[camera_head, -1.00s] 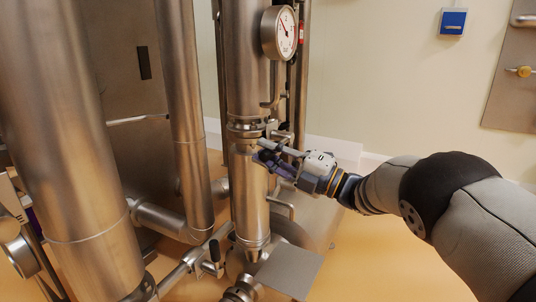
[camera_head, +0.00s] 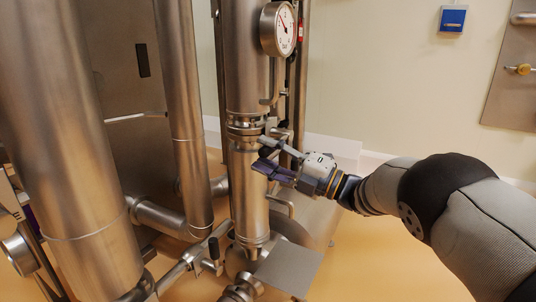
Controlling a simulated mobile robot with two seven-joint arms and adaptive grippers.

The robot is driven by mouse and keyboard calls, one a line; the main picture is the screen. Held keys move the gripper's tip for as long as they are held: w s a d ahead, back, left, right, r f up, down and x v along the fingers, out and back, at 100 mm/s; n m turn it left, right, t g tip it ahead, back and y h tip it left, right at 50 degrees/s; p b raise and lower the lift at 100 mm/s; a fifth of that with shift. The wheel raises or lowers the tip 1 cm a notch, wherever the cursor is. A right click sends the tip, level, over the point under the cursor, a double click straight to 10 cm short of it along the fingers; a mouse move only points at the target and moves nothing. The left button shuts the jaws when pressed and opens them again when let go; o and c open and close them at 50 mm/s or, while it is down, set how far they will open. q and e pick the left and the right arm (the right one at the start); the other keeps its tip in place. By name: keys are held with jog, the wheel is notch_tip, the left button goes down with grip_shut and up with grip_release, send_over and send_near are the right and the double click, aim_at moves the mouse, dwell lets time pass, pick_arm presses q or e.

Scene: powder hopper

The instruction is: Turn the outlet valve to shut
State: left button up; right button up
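A steel vertical pipe (camera_head: 249,208) stands in the middle, with a clamped valve section (camera_head: 246,130) below the gauge. A small dark handle end (camera_head: 266,152) shows beside this section, partly hidden by my fingers. My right gripper (camera_head: 264,155) reaches in from the right. Its pale upper finger and dark purple lower finger are apart, around or just in front of the dark handle end; I cannot tell whether they touch it. My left gripper is out of view.
A round gauge (camera_head: 279,28) sits above the valve section. Large steel pipes (camera_head: 75,150) crowd the left. A bent metal bracket (camera_head: 282,203) and a flat plate (camera_head: 289,268) are below my gripper. The wall behind has a blue box (camera_head: 453,19).

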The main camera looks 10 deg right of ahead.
jog(key=shift+f, duration=0.1)
jog(key=v, duration=1.2)
